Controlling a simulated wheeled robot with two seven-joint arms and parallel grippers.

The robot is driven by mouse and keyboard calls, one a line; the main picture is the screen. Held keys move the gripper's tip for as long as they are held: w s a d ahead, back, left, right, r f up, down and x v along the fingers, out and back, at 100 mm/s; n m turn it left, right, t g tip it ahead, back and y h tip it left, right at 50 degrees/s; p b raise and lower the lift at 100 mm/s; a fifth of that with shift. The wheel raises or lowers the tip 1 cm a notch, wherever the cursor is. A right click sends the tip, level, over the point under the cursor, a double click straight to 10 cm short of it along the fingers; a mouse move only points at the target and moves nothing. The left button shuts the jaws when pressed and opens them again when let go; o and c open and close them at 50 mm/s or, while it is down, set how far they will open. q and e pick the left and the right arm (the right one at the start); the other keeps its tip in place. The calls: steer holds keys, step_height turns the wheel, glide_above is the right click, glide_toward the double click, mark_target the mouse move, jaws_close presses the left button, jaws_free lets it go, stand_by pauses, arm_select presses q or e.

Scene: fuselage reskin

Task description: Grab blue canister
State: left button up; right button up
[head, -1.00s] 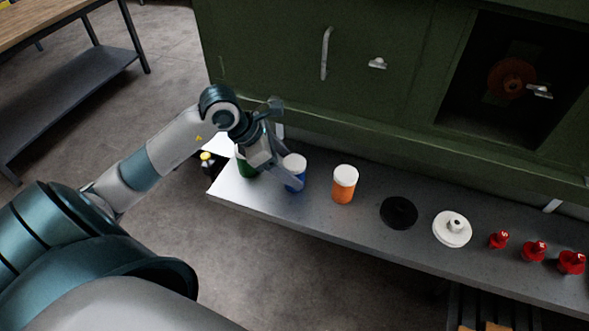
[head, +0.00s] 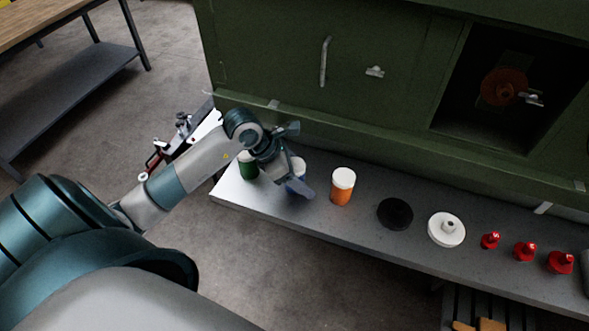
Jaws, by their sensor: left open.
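The blue canister (head: 294,184) with a white lid stands on the grey shelf, partly hidden behind my left gripper. My left gripper (head: 302,180) is open, with its fingers at the canister; whether they touch it I cannot tell. A green canister (head: 248,168) stands just left of it, partly covered by my arm. An orange canister (head: 342,188) with a white lid stands to the right, apart from the gripper. My right gripper is not in view.
On the grey shelf (head: 375,233) further right are a black disc (head: 395,213), a white flanged disc (head: 446,229) and several red knobs (head: 526,251). A green panelled wall (head: 290,50) rises behind the shelf. A wooden-topped table (head: 40,22) stands at the far left.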

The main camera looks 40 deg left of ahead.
mark_target(298, 164)
arm_select(q)
steer(key=shift+f, duration=0.1)
steer(key=shift+c, duration=0.6)
steer(key=c, duration=1.1)
steer(key=shift+o, duration=0.2)
steer(key=shift+r, duration=0.2)
steer(key=shift+w+r+b, duration=0.1)
steer(key=shift+r+b, duration=0.5)
steer(key=shift+b, duration=0.05)
step_height(298, 164, up, 2)
steer(key=shift+r+b, duration=0.1)
steer(key=shift+b, duration=0.55)
steer(key=s+d+r+b, duration=0.1)
steer(key=s+d+r, duration=0.4)
steer(key=d, duration=0.5)
steer(key=shift+s+d+r, duration=0.2)
steer(key=shift+s+r, duration=0.1)
steer(key=shift+r, duration=0.85)
